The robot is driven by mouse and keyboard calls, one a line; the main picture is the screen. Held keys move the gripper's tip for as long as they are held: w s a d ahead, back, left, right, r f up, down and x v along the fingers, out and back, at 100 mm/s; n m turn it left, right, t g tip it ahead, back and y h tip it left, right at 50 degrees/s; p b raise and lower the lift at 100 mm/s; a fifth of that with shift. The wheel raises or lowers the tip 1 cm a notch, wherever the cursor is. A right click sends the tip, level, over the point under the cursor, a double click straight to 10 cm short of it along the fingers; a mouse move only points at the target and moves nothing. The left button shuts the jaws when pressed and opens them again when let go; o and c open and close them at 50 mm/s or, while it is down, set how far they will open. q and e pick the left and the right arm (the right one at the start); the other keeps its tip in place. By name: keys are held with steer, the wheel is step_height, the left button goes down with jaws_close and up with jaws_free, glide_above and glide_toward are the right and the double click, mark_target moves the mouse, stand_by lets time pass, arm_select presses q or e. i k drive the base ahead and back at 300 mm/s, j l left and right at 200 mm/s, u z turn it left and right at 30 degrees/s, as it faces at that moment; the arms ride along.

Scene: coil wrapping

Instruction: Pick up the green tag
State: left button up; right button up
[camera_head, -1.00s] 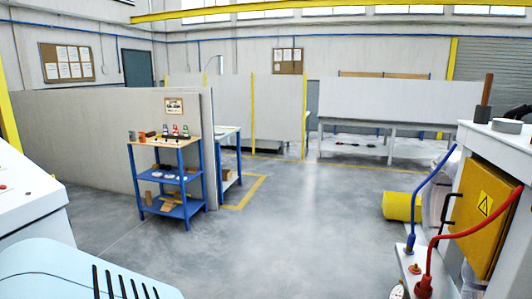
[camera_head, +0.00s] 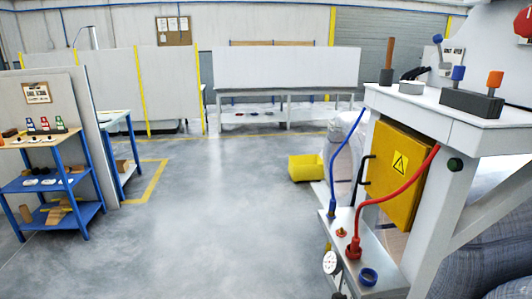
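Several small upright coloured items stand on the wooden top of a blue shelf cart (camera_head: 70,135) at the left. The rightmost of them (camera_head: 60,123) looks greenish and may be the green tag, but it is too small to be sure. Neither of my grippers is in view.
A partition wall (camera_head: 80,95) stands behind the cart. At the right is a white machine table (camera_head: 440,118) with a yellow electrical box (camera_head: 395,175) and red and blue hoses. A yellow bin (camera_head: 306,168) sits on the floor. The middle grey floor (camera_head: 220,220) is clear.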

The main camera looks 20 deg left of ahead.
mark_target(60, 124)
steer(key=i+j+u, duration=0.1)
steer(key=j+u, duration=0.25)
steer(key=i+j+u, duration=0.1)
steer(key=u, duration=0.25)
steer(key=i+j+u, duration=0.2)
steer(key=u, duration=0.15)
steer(key=i+j+u, duration=0.25)
steer(key=i+u, duration=0.2)
steer(key=i+j+u, duration=0.1)
steer(key=i+u, duration=0.35)
steer(key=i, duration=0.8)
steer(key=i+j+z, duration=0.1)
steer(key=i, duration=0.65)
steer(key=i+j+z, duration=0.1)
steer(key=i, duration=0.7)
